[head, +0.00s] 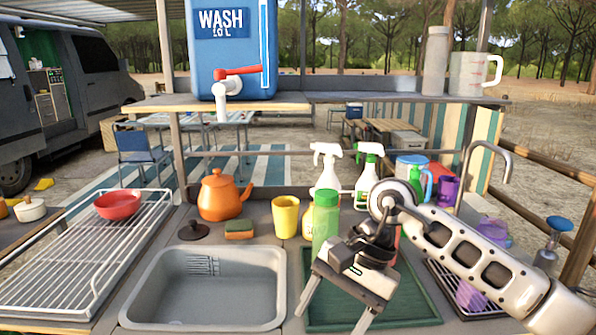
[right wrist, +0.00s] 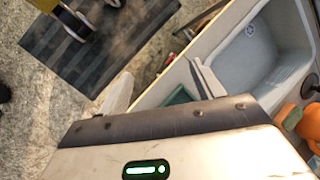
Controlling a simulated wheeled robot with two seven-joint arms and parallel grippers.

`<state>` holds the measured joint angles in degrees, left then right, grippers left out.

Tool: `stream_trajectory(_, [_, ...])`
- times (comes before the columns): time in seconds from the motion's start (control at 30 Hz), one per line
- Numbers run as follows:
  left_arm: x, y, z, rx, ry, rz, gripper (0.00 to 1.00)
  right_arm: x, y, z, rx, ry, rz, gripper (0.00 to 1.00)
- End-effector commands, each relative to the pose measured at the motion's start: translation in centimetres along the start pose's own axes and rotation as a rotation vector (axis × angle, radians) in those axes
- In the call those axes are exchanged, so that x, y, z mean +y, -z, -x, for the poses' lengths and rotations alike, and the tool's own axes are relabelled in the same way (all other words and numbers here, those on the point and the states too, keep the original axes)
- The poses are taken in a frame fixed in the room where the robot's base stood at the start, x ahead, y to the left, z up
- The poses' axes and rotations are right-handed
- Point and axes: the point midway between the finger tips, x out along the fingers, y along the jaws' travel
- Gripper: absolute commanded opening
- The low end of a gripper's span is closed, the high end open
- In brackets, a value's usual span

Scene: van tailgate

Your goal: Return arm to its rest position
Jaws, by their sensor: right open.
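My right arm comes in from the right in the head view, across the green tray (head: 412,285). My right gripper (head: 333,316) is open and empty, with its fingers pointing down over the tray's left part, just right of the grey sink (head: 205,285). In the right wrist view the two fingers of the right gripper (right wrist: 163,86) stand apart with nothing between them. The sink (right wrist: 262,60) also shows there, beyond the fingers. My left gripper is not in view.
A green bottle (head: 325,222) stands close behind the gripper, near a yellow cup (head: 286,217). Two spray bottles (head: 328,165) (head: 367,178) and a tap (head: 490,150) stand farther back. An orange kettle (head: 222,196) and a wire rack (head: 80,262) are left. The sink is empty.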

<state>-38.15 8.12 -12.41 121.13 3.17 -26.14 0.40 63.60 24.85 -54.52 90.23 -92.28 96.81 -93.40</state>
Motion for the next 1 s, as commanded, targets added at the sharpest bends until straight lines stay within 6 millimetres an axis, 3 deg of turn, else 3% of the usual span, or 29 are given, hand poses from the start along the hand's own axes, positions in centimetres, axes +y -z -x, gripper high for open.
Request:
stream_trajectory(0.1, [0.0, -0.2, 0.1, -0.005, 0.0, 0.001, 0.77, -1.6, -3.7, -2.9, -0.209, 0.136, -0.106, 0.67])
stream_trajectory(0.2, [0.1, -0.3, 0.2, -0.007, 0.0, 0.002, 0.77, -3.4, -7.5, -4.4, -0.457, 0.275, -0.266, 0.67])
stream_trajectory(0.3, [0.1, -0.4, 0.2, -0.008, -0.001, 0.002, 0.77, -5.3, -11.3, -4.1, -0.807, 0.424, -0.53, 0.67])
stream_trajectory(0.37, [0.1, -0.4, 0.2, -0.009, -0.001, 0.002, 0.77, -6.3, -12.4, -3.0, -1.052, 0.499, -0.735, 0.67])
stream_trajectory(0.47, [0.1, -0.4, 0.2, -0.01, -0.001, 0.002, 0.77, -6.7, -11.6, -0.6, -1.469, 0.574, -1.11, 0.67])
stream_trajectory(0.53, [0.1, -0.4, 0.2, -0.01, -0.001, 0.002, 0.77, -5.8, -9.3, 0.3, -1.766, 0.589, -1.389, 0.67])
stream_trajectory(0.67, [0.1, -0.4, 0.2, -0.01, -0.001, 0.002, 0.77, -1.3, -3.2, -1.0, -2.326, 0.536, -1.917, 0.67])
stream_trajectory(0.7, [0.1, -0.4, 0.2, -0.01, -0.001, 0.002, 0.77, 0.8, -1.4, -2.3, 2.277, -0.455, 1.89, 0.67])
stream_trajectory(0.83, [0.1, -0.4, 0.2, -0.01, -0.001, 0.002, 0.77, 8.2, 1.9, -7.9, 1.81, -0.201, 1.498, 0.67])
stream_trajectory(1.0, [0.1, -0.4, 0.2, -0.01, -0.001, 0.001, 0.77, 16.2, 1.5, -14.7, 1.382, -0.032, 1.1, 0.67])
